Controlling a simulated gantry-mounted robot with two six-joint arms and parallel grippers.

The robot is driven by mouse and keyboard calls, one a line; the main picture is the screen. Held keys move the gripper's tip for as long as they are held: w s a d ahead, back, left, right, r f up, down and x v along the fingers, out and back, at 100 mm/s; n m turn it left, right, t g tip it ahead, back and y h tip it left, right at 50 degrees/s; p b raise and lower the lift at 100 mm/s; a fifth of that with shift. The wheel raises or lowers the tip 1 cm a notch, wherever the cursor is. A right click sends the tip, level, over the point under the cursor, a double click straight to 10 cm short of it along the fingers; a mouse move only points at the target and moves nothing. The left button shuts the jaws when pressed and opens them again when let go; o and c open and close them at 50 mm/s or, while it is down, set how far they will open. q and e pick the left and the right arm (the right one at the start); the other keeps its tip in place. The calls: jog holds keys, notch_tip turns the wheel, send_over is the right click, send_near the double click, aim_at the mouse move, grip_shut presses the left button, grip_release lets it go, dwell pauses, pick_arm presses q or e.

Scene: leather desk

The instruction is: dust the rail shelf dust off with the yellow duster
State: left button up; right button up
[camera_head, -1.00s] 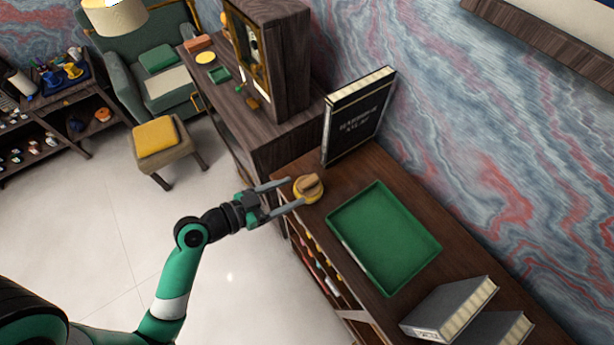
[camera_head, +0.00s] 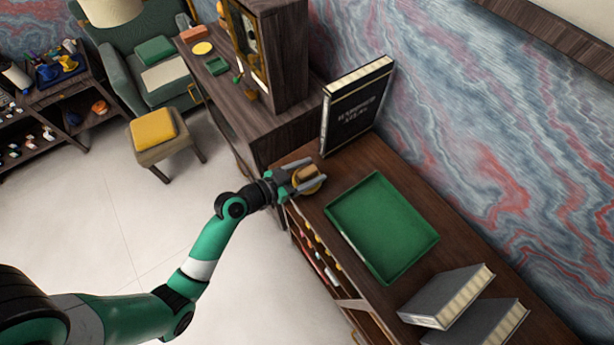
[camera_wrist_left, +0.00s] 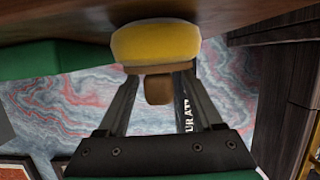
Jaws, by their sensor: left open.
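The yellow duster (camera_head: 307,173), a yellow pad with a tan wooden handle, sits at the left end of the dark wooden cabinet top. My left gripper (camera_head: 318,168) is open, with one finger on each side of the handle. In the left wrist view the duster (camera_wrist_left: 155,43) appears inverted, its handle between the spread fingers of the gripper (camera_wrist_left: 160,77); I cannot tell whether they touch it. No dust can be made out, and I cannot tell for certain which piece is the rail shelf. My right gripper is not in view.
A green tray (camera_head: 382,226) lies right of the duster on the cabinet top. A black book (camera_head: 355,108) stands upright behind it. Grey books (camera_head: 448,296) lie at the near right. A dark wooden wall piece (camera_head: 555,32) is at the upper right. Open floor is at left.

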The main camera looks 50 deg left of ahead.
aim_at(316, 166)
pick_arm(q)
jog(key=shift+x, duration=1.15)
grip_shut()
jog(key=shift+r, duration=0.15)
jog(key=shift+r, duration=0.25)
notch_tip(316, 166, up, 3)
jog(key=shift+f+p, duration=0.1)
jog(key=shift+p, duration=0.25)
jog(key=s+d+r+p, duration=0.3)
jog(key=s+d+r, duration=0.4)
jog(key=d, duration=0.5)
notch_tip(316, 166, up, 3)
jog(key=shift+s+f, duration=0.2)
jog(key=shift+s, duration=0.1)
